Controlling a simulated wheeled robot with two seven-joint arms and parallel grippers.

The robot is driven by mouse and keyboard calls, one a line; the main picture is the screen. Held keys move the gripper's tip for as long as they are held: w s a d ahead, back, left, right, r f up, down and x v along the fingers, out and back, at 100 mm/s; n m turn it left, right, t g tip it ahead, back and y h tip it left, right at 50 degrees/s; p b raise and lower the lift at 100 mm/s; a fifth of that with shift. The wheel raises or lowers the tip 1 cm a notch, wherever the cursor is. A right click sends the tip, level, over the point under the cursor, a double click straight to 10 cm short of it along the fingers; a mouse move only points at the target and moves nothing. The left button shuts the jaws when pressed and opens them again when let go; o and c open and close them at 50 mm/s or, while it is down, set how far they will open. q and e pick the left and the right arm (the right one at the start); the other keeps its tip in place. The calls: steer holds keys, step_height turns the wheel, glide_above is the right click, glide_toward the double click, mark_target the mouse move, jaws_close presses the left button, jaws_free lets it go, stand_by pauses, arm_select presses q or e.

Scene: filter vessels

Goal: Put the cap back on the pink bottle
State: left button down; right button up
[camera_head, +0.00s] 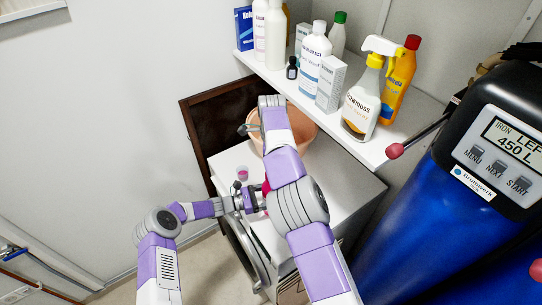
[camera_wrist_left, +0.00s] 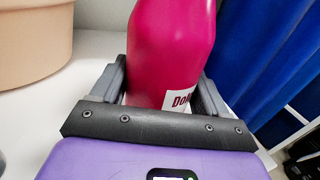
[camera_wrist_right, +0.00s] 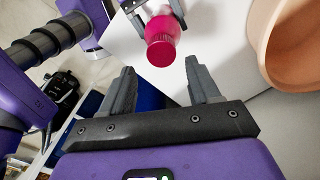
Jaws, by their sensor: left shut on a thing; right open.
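The pink bottle (camera_wrist_left: 172,45) is held between the fingers of my left gripper (camera_wrist_left: 160,95), with part of a white label showing. In the head view it is mostly hidden behind my right arm; a bit of pink (camera_head: 266,188) shows. The right wrist view shows the bottle's round pink end (camera_wrist_right: 161,53) between the left fingers; I cannot tell whether a cap is on it. A small pink round item (camera_head: 242,174), maybe the cap, is on the white top left of the bottle. My right gripper (camera_wrist_right: 162,90) is open and empty.
A terracotta pot (camera_head: 305,129) stands on the white cabinet top (camera_head: 345,186), close to my right gripper. A shelf (camera_head: 375,150) behind holds several bottles, boxes and a spray bottle (camera_head: 362,103). A blue tank (camera_head: 425,225) stands at the right.

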steer(key=n, duration=0.6)
steer(key=shift+r, duration=0.15)
steer(key=n, duration=0.6)
steer(key=shift+r, duration=0.25)
steer(key=n, duration=0.5)
steer(key=shift+a+r+n, duration=0.1)
steer(key=shift+r+n, duration=0.2)
steer(key=shift+n, duration=0.1)
steer(key=n, duration=0.3)
steer(key=shift+r, duration=0.2)
steer(key=n, duration=0.4)
steer(key=shift+r, duration=0.3)
steer(key=shift+f, duration=0.1)
steer(key=shift+f, duration=3.95)
steer(key=shift+c, duration=0.2)
